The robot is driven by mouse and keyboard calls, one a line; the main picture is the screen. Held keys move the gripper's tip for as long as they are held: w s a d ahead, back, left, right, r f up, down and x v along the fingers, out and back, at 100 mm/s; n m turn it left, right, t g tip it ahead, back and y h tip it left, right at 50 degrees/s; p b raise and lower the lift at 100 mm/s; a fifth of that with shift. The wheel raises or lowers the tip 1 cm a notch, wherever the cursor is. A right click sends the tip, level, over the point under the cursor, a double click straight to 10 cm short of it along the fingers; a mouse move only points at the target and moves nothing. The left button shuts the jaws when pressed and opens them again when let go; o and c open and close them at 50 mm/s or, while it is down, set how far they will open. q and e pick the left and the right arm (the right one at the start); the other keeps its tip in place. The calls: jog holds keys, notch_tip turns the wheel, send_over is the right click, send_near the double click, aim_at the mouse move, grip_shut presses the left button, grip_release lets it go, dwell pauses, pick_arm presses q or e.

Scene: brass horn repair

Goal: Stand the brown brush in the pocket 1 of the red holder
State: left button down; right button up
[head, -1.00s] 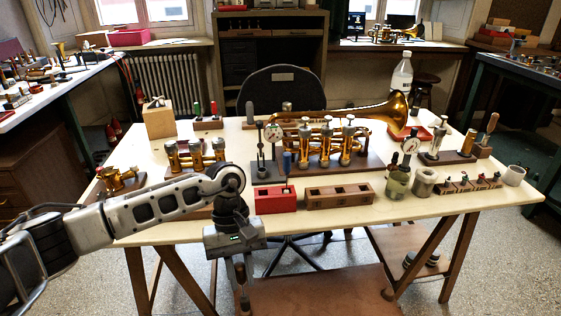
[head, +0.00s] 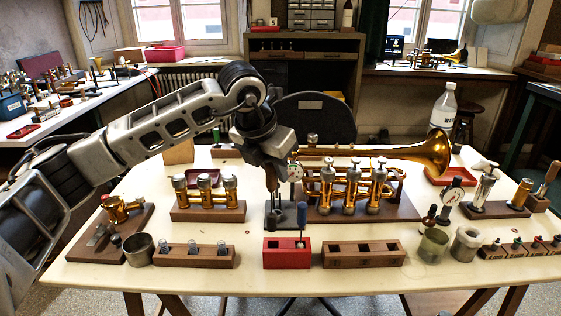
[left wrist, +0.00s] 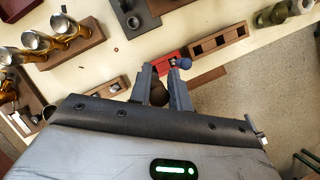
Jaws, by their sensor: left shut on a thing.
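The red holder (head: 287,254) stands near the front edge of the table. A blue-handled tool (head: 302,217) stands upright in its right-hand pocket. My left gripper (head: 273,180) points down above the table, higher than the holder and a little left of its middle. It is shut on the brown brush (head: 272,176), which is mostly hidden by the fingers. In the left wrist view the brush (left wrist: 158,96) shows as a brown end between the fingers, and the red holder (left wrist: 166,60) lies just beyond them, partly covered. My right gripper is out of view.
A wooden block with square pockets (head: 363,254) stands right of the holder, and a wooden rack (head: 194,256) stands to its left. A dark gauge stand (head: 278,219) rises close behind it. The brass trumpet (head: 350,190) lies behind to the right.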

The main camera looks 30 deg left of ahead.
aim_at(275, 183)
pick_arm(q)
jog(key=shift+f+b, duration=0.7)
jog(key=shift+f, duration=0.35)
jog(key=shift+f+b, duration=0.4)
jog(key=shift+f, duration=0.35)
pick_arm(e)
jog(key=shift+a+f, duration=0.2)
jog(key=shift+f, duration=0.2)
pick_arm(q)
jog(key=shift+w+b, duration=0.25)
jog(key=shift+b, duration=0.05)
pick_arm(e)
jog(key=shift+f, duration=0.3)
pick_arm(q)
jog(key=shift+s, duration=0.1)
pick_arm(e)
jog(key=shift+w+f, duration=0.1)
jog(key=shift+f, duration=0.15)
pick_arm(q)
jog(key=shift+f+b, duration=0.2)
jog(key=shift+b, duration=0.25)
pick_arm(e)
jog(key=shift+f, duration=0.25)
